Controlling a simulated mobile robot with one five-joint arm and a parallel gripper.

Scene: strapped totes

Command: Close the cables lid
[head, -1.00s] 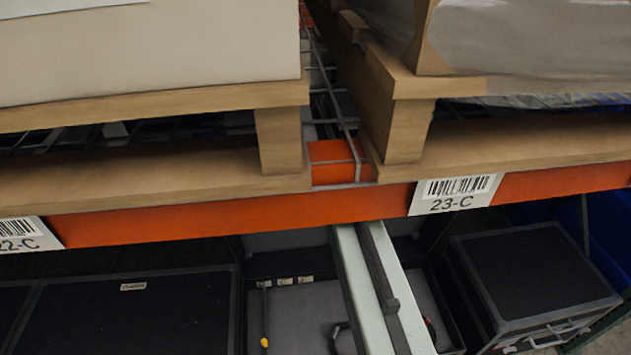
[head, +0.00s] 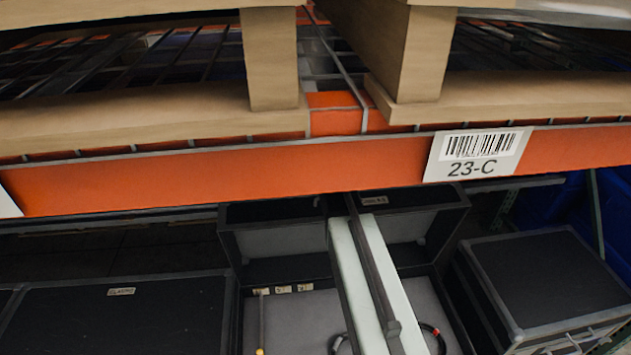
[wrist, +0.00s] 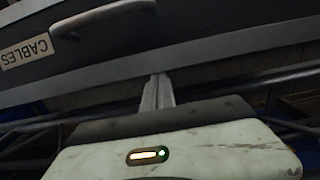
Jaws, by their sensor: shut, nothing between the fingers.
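In the wrist view, a dark panel with a pale frame and a CABLES label (wrist: 26,51) fills the top. A dark handle (wrist: 105,14) sits beside the label. My gripper (wrist: 158,88) is shut and empty, just below the panel's pale edge; I cannot tell whether it touches. In the head view, a dark case stands open below the orange beam, with two raised lid sections, left (head: 275,238) and right (head: 425,222). The right one bears a small label too blurred to read. My arm reaches over the case between them; my gripper is hidden there.
An orange rack beam (head: 270,175) labelled 23-C crosses above the case, with pallets (head: 500,98) on it. Closed dark cases stand at left (head: 140,315) and right (head: 545,275). The open case has a grey floor (head: 300,325) with cables in it.

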